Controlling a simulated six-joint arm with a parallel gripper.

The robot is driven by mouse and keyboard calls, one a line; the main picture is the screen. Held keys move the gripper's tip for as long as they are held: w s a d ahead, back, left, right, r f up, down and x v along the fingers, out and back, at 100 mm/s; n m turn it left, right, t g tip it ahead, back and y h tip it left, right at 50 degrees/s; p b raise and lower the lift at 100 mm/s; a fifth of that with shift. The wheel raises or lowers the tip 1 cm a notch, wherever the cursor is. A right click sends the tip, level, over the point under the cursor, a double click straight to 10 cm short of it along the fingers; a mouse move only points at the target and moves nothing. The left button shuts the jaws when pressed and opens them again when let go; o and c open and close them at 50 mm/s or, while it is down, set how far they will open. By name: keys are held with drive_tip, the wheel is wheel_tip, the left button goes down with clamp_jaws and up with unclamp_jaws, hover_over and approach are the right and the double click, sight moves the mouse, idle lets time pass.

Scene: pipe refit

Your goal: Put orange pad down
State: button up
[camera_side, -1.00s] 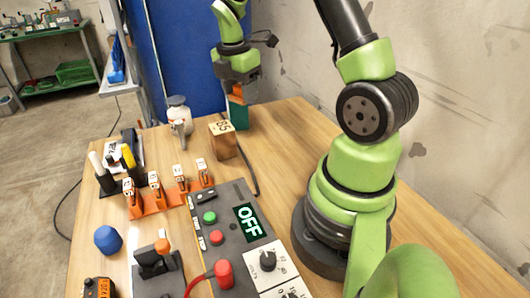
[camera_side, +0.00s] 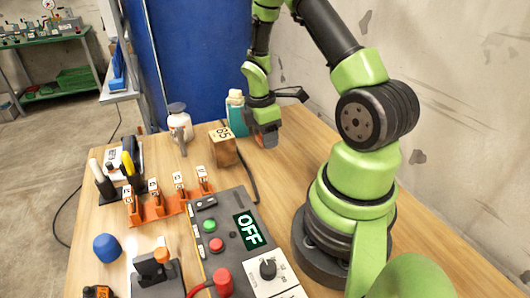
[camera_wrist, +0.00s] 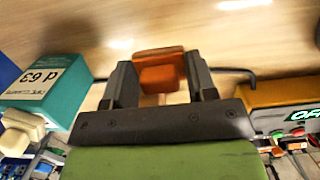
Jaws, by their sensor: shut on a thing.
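The orange pad (camera_wrist: 160,68) is held between the two dark fingers of my gripper (camera_wrist: 160,82) in the wrist view. My gripper (camera_side: 266,138) is shut on it. In the side view the gripper points down, low at the far right of the wooden table (camera_side: 300,135), to the right of the teal bottle. A little orange shows at its tips, mostly hidden by the fingers. Whether the pad touches the table cannot be told.
The teal bottle (camera_side: 237,116) and a wooden block marked 85 (camera_side: 223,147) stand left of the gripper. Bare wood lies around the gripper's right side.

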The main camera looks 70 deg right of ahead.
sight(265, 160)
drive_tip(key=shift+f, duration=2.55)
drive_tip(key=shift+f, duration=0.1)
drive_tip(key=o, duration=0.9)
